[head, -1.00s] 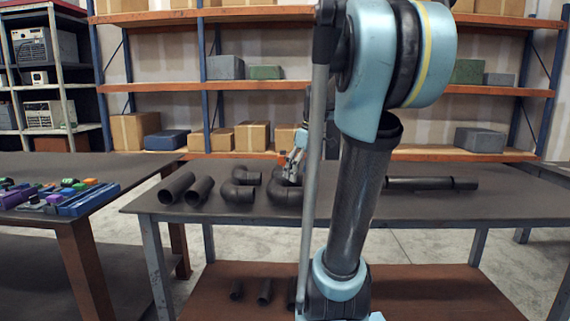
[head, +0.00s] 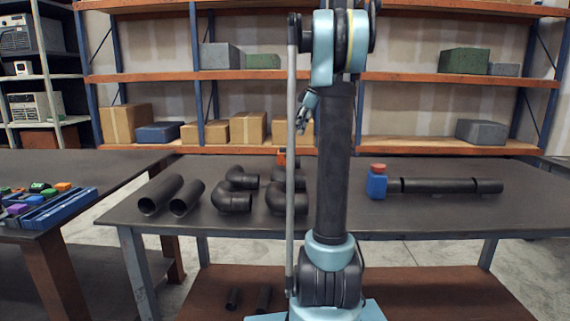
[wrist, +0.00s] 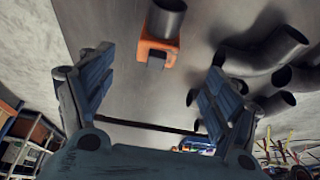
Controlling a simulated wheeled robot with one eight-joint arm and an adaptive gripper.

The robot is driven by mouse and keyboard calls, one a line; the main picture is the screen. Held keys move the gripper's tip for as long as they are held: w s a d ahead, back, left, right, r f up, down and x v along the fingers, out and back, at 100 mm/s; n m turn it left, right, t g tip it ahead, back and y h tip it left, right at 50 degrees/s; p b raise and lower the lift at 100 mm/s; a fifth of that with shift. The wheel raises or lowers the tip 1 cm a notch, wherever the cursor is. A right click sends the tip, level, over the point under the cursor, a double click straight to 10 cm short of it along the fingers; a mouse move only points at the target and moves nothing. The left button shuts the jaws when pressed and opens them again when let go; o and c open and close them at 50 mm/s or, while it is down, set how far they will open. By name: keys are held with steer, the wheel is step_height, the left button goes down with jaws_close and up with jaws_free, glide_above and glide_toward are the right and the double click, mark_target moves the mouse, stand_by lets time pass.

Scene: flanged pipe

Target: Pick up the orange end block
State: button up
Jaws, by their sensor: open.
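The orange end block (wrist: 157,47) shows near the top middle of the wrist view, with a dark pipe (wrist: 168,18) at its upper side. It lies beyond my gripper (wrist: 160,65), roughly between the lines of the two spread fingers and apart from them. In the head view only a small part of the orange block (head: 282,159) shows at the table's back, partly behind my arm. My gripper (head: 303,114) is raised above the table there, open and empty.
Dark elbow pipes (head: 232,198) and two straight pipes (head: 160,194) lie left on the grey table (head: 450,215). A blue block with a red top (head: 377,184) stands right, at the end of a long dark pipe (head: 440,186). Shelves stand behind.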

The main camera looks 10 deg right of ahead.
mark_target(287, 152)
steer(key=x, duration=1.1)
steer(key=shift+f, duration=0.1)
steer(key=shift+x, duration=2.65)
steer(key=shift+w, duration=0.2)
jaws_close()
